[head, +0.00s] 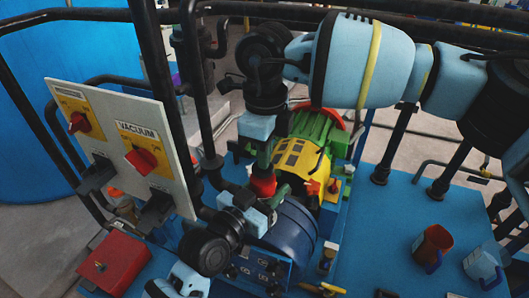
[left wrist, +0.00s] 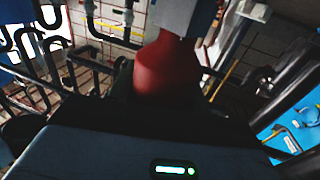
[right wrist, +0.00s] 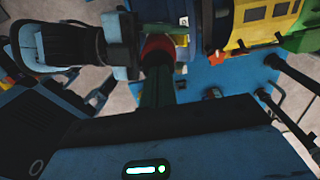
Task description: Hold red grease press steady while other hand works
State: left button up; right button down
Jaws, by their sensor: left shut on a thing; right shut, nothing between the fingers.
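The red grease press (head: 263,186) stands in the middle of the head view, beside the dark blue cylinder of the machine. It also shows in the left wrist view (left wrist: 165,68) and the right wrist view (right wrist: 157,45). My left gripper (head: 257,208) reaches it from the lower left and is shut on it; the gripped part is partly hidden by the fingers. My right gripper (head: 263,160) comes down from above and is shut and empty. Its tips are just above the red press; I cannot tell whether they touch it.
A panel (head: 122,145) with red knobs stands at the left, with a red box (head: 116,262) below it. A yellow and green motor (head: 300,155) lies behind the press. Black pipes run close around.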

notch_tip(320, 180, up, 14)
dwell(0.4)
jog(key=shift+d+f, duration=0.1)
dwell(1.1)
jog(key=shift+s+a+r, duration=0.15)
jog(key=shift+a+r, duration=0.05)
jog(key=shift+r, duration=0.4)
jog(key=shift+s+a+r, duration=0.1)
jog(key=shift+a+r, duration=0.1)
jog(key=shift+r, duration=0.35)
notch_tip(320, 180, down, 14)
jog(key=shift+f, duration=0.1)
